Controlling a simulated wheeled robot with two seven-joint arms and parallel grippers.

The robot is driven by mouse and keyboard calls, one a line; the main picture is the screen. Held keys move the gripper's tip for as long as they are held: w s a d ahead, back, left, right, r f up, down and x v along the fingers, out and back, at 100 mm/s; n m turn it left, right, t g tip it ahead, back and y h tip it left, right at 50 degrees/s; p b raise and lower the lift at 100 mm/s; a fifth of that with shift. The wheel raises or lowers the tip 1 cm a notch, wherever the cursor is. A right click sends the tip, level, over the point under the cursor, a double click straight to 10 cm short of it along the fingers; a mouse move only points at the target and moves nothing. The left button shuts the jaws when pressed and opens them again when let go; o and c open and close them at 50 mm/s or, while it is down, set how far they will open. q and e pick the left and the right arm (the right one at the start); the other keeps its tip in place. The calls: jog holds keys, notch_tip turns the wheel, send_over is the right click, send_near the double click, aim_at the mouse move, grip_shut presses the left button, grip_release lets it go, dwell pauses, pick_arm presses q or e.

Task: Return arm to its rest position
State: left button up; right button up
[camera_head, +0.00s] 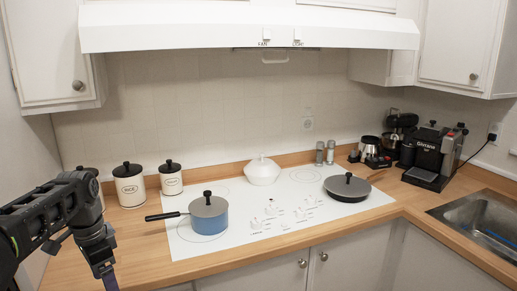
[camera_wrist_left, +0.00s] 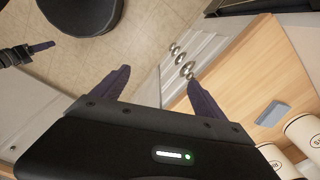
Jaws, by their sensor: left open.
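My left arm comes in at the left of the head view, in front of the counter's left end. Its gripper (camera_head: 110,284) points down, and its fingertips are cut off by the bottom edge. In the left wrist view the left gripper (camera_wrist_left: 158,82) has its two purple fingers spread apart with nothing between them. Floor and cabinet fronts show beyond the fingers. What looks like my right gripper (camera_wrist_left: 40,47) shows in part at the left edge of the left wrist view; its jaw opening cannot be made out.
The wooden counter (camera_head: 130,246) lies beside my left arm. Canisters (camera_head: 129,187) stand behind the arm. A blue pot (camera_head: 208,217), white dish (camera_head: 262,173) and black pan (camera_head: 347,187) are on the white cooktop (camera_head: 265,238). A coffee machine (camera_head: 432,152) and sink (camera_head: 488,222) are right.

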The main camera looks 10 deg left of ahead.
pick_arm(q)
jog(key=w+d+f+n+t, duration=0.4)
jog(key=w+f, duration=0.3)
jog(key=w, duration=0.3)
jog(key=s+d+f+n+h, duration=0.1)
jog(key=d+f+n, duration=0.1)
jog(key=d+f, duration=0.6)
jog(key=s+d+f+n+h, duration=0.1)
jog(key=d+f+n+h, duration=0.1)
jog(key=d+f, duration=0.65)
jog(key=s+d+f+g, duration=0.1)
jog(key=s+d+f, duration=0.3)
jog(key=s, duration=0.5)
jog(key=s+d+f+g+h, duration=0.1)
jog(key=s+d+f, duration=0.3)
jog(key=s+f, duration=0.4)
jog(key=s+d+f+n+g, duration=0.1)
jog(key=s+d+f, duration=0.4)
jog(key=s, duration=0.6)
jog(key=shift+f+g, duration=0.4)
jog(key=shift+f, duration=0.15)
